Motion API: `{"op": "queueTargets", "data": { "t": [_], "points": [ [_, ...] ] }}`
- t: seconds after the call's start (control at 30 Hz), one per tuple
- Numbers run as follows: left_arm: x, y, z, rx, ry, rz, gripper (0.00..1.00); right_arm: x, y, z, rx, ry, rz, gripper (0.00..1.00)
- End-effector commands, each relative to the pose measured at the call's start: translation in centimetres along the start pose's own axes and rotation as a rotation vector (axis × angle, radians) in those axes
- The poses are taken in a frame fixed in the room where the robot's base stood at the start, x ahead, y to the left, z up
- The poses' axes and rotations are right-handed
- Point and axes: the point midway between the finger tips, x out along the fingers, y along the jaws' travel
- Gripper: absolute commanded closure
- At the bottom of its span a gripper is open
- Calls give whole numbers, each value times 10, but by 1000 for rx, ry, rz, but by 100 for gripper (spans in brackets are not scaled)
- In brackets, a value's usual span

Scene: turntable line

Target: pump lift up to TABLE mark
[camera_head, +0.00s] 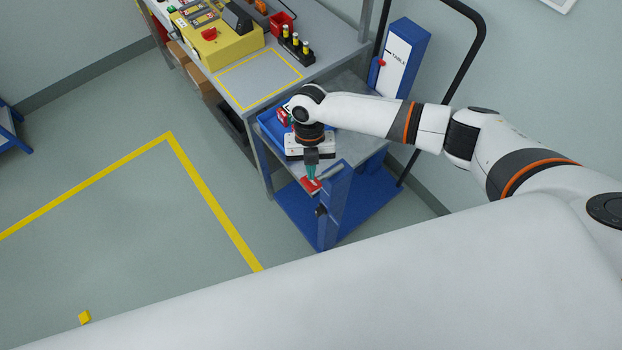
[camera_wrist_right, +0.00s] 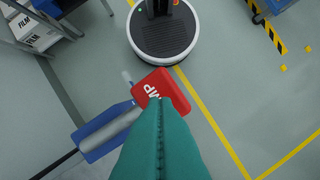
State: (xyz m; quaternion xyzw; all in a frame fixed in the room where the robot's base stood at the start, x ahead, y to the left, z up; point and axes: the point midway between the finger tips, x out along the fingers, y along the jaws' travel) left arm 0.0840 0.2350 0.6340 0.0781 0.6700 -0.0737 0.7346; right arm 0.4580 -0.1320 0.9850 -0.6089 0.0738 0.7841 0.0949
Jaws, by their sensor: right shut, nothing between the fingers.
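The lift cart has a blue base (camera_head: 358,206) and a grey top (camera_head: 360,146). Its blue post (camera_head: 408,62) carries a white scale marked TABLE (camera_head: 398,58); a red pointer (camera_head: 382,63) sits at its left edge, slightly below the TABLE line. The red pump pedal (camera_head: 311,185) is at the cart's near end; in the right wrist view the red pedal (camera_wrist_right: 164,86) shows white letters, partly covered. My right gripper (camera_head: 312,175) is shut and empty, its teal fingertips (camera_wrist_right: 158,103) on or just above the pedal; contact is unclear. My left gripper is not in view.
A blue tray (camera_head: 268,124) sits on the cart top, partly hidden by my arm. The workbench with a yellow-outlined area (camera_head: 259,78) stands beside the cart. A black push handle (camera_head: 468,70) rises behind. Open floor lies to the left.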

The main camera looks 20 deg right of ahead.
Motion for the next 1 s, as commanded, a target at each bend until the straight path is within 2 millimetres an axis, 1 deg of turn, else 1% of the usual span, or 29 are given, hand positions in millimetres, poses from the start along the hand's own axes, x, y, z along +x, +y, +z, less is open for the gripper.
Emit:
{"op": "queueTargets", "data": {
  "t": [0.27, 0.37, 0.6, 0.7, 1.0],
  "points": [
    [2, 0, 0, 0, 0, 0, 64, 2, 0, 0, 0, 0, 0, 100],
    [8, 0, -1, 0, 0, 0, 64, 9, 0, -2, 0, -1, 0, 100],
    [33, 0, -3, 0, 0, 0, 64, 39, 1, -10, 2, -2, 2, 100],
    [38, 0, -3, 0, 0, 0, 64, 45, 1, -12, 3, 0, 3, 100],
    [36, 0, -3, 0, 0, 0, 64, 44, 2, -12, 3, 1, 3, 100]
  ]
}}
